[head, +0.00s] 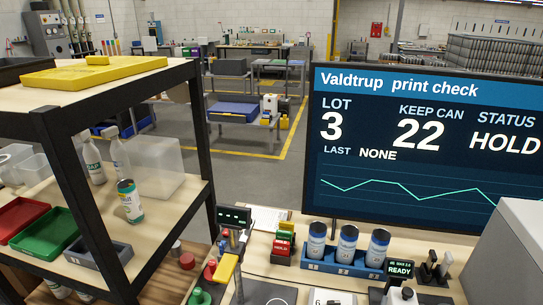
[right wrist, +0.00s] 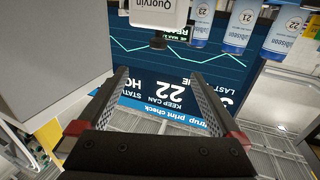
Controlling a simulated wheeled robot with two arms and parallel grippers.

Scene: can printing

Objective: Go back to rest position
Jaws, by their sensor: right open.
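My right gripper (right wrist: 158,84) shows in the right wrist view with its two fingers spread apart and nothing between them. The monitor (right wrist: 160,62) appears upside down behind the fingers. In the head view no gripper can be made out. The monitor (head: 425,150) there reads "Keep can 22" and status "Hold". Three blue and white cans (head: 347,245) stand upright in a blue rack (head: 310,265) below it. Cans (right wrist: 243,22) also show at the top right of the right wrist view, apart from my gripper.
A black-framed shelf (head: 65,160) on the left holds a yellow tray (head: 95,73), bottles and red and green trays. A grey box-shaped housing (head: 510,245) stands at the right. A small "Ready" display (head: 400,268) sits beside the rack. The aisle floor behind is open.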

